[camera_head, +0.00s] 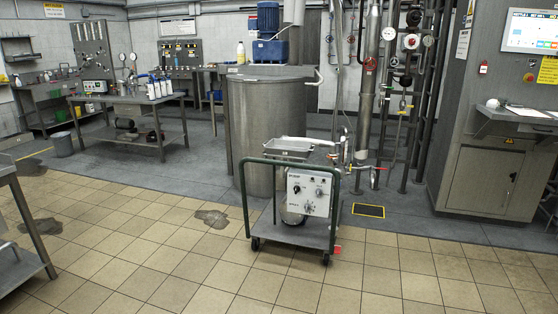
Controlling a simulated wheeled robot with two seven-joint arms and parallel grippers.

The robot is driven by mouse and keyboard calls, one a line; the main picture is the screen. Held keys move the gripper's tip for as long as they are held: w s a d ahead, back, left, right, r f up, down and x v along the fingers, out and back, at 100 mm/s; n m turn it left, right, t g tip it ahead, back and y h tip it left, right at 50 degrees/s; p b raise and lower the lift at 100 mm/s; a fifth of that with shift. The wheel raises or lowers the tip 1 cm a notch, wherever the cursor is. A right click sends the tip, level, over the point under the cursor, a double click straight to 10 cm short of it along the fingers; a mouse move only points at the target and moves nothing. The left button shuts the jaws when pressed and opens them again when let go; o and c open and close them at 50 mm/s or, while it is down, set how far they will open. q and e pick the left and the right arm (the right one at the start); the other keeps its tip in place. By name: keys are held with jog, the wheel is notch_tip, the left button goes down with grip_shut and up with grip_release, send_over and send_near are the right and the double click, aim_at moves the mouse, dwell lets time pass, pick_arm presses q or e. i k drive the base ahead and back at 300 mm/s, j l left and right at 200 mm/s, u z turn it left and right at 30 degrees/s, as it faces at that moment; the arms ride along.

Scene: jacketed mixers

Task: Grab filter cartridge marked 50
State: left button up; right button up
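A small group of white cylinders (158,88) stands upright on a metal workbench (125,99) at the back left. They are too small for me to read any number, and I cannot tell whether one is the filter cartridge marked 50. No other clear filter cartridge shows. Neither of my grippers is in view.
A green-framed cart (245,192) with a control box (309,192) and tray stands in the middle, before a large steel tank (260,120). A grey bin (62,144) stands left of the workbench. A control cabinet (487,180) is at right. Tiled floor (150,260) in front is largely clear, with dark stains.

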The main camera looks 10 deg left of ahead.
aim_at(163, 82)
jog(key=i+j+u, duration=0.6)
jog(key=i+u, duration=0.15)
jog(key=i+j+u, duration=0.1)
jog(key=i+u, duration=0.25)
jog(key=i, duration=0.2)
jog(key=i+u, duration=0.15)
jog(key=i, duration=3.15)
jog(key=i+j, duration=0.1)
jog(key=i, duration=1.4)
jog(key=i+z, duration=0.1)
jog(key=i, duration=1.35)
jog(key=i+j, duration=0.15)
jog(key=i, duration=1.35)
jog(key=i+j+z, duration=0.15)
jog(key=i+z, duration=0.15)
jog(key=i, duration=0.2)
jog(key=i+j+z, duration=0.3)
jog(key=i, duration=0.2)
jog(key=i+j+z, duration=0.3)
jog(key=i, duration=0.15)
